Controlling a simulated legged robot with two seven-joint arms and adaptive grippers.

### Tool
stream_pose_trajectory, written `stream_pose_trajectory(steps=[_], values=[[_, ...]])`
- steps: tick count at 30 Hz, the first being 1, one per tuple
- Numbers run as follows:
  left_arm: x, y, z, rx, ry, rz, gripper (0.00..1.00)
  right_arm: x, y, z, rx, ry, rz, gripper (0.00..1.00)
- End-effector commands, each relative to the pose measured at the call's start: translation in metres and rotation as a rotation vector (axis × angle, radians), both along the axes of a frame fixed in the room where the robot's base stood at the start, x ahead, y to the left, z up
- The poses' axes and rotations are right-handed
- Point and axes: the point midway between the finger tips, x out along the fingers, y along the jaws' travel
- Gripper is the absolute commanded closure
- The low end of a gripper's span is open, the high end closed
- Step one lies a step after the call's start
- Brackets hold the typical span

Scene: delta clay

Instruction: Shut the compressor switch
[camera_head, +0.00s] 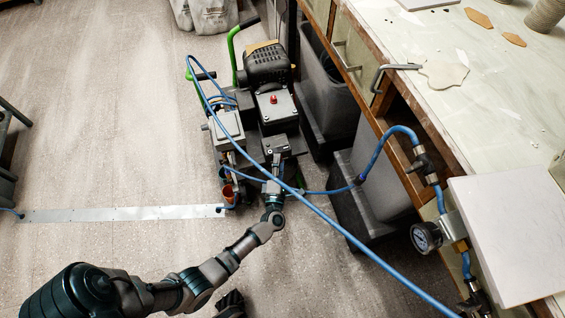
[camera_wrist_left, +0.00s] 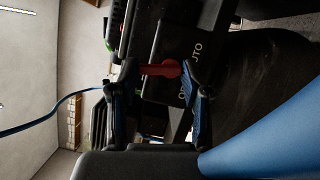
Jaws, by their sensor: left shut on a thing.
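A red knob (camera_head: 273,99) sits on that grey box. My left gripper (camera_head: 276,158) reaches the front of the compressor, at a small dark switch box (camera_head: 279,142). In the left wrist view, my left gripper (camera_wrist_left: 160,80) has its two fingers on either side of a red switch lever (camera_wrist_left: 160,69), shut on it. The lever sticks out from a dark box with white lettering (camera_wrist_left: 196,47), only partly readable. The fingers partly hide the lever.
A blue hose (camera_head: 325,217) crosses in front of the compressor and over my left arm's reach. A workbench (camera_head: 490,105) with drawers, a pressure gauge (camera_head: 426,237) and grey bins (camera_head: 325,90) stands to the right. The floor at left is mostly clear.

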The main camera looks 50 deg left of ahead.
Motion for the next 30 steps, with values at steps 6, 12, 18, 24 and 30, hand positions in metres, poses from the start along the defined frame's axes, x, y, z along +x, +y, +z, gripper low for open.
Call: stream_pose_trajectory(steps=[6,12,18,24,30], values=[[-0.0039,-0.0034,-0.0121,-0.081,-0.158,-0.005,0.87,0.0037,0.0009,-0.0031,-0.001,0.005,0.0,0.6],[-0.0046,-0.0032,-0.0138,-0.135,-0.29,-0.004,0.87,0.0035,0.0008,-0.003,-0.001,0.005,0.0,0.6],[-0.0051,-0.0028,-0.0151,-0.175,-0.381,-0.004,0.87,0.0034,0.0007,-0.0029,0.0,0.004,0.0,0.6],[-0.0052,-0.0027,-0.0159,-0.195,-0.426,-0.004,0.87,0.0032,0.0007,-0.003,0.0,0.004,0.0,0.6],[-0.0055,-0.0026,-0.0166,-0.201,-0.438,-0.004,0.87,0.0034,0.0006,-0.003,-0.001,0.005,0.0,0.6]])
